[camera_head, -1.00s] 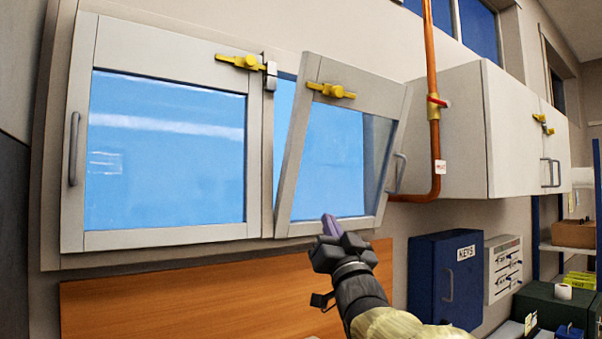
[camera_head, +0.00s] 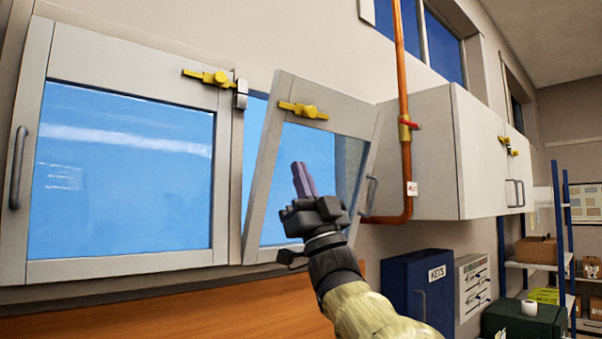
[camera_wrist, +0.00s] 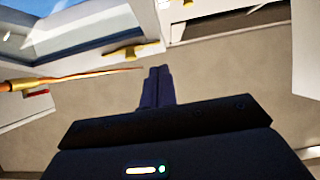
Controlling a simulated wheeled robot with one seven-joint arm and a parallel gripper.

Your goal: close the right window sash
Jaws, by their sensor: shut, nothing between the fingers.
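The right window sash (camera_head: 262,168) stands ajar in the head view, swung out from the frame with a gap along its left side. It has a yellow latch (camera_head: 303,110) on its top rail and a grey handle (camera_head: 370,194) at its right. My gripper (camera_head: 303,180) is shut and empty, its purple fingers pointing up in front of the sash's glass. I cannot tell whether it touches the glass. In the wrist view the shut fingers (camera_wrist: 157,86) point toward the wall, with a yellow latch (camera_wrist: 132,50) beyond them.
The left sash (camera_head: 125,265) is shut, with its own yellow latch (camera_head: 210,78). A copper pipe (camera_head: 402,80) with a red-handled valve runs down just right of the right sash. A white wall cabinet (camera_head: 455,150) is further right. A blue key box (camera_head: 418,290) hangs below.

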